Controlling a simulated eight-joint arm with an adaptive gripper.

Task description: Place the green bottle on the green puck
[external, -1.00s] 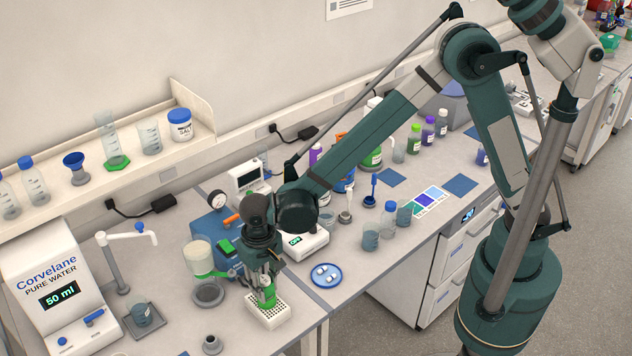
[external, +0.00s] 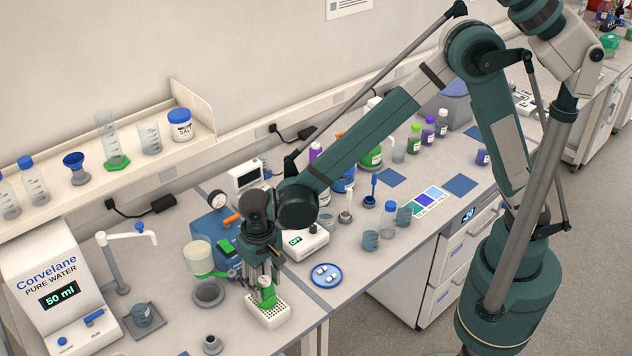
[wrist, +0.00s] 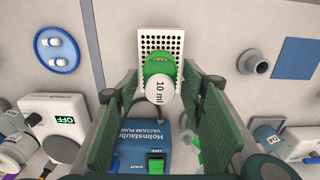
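A small green bottle (wrist: 158,68) stands over the white perforated rack, its white cap (wrist: 161,89) marked "10 ml" towards the wrist camera. In the external view the bottle (external: 268,298) is partly hidden by my fingers. My gripper (wrist: 160,78) is above the rack, its two fingers spread on either side of the bottle, with gaps visible in the wrist view. Other green bottles (external: 414,139) (external: 372,158) stand farther back on the bench. I cannot make out a separate green puck. A green hexagonal piece (external: 117,163) under a cylinder on the shelf is the base there.
The white rack (external: 281,317) is near the bench's front edge. A blue dish (external: 326,282) with small white pieces lies to its right. A vacuum pump (wrist: 140,140) and grey ring stand (external: 208,294) are close by. Beakers (external: 371,237) stand farther right.

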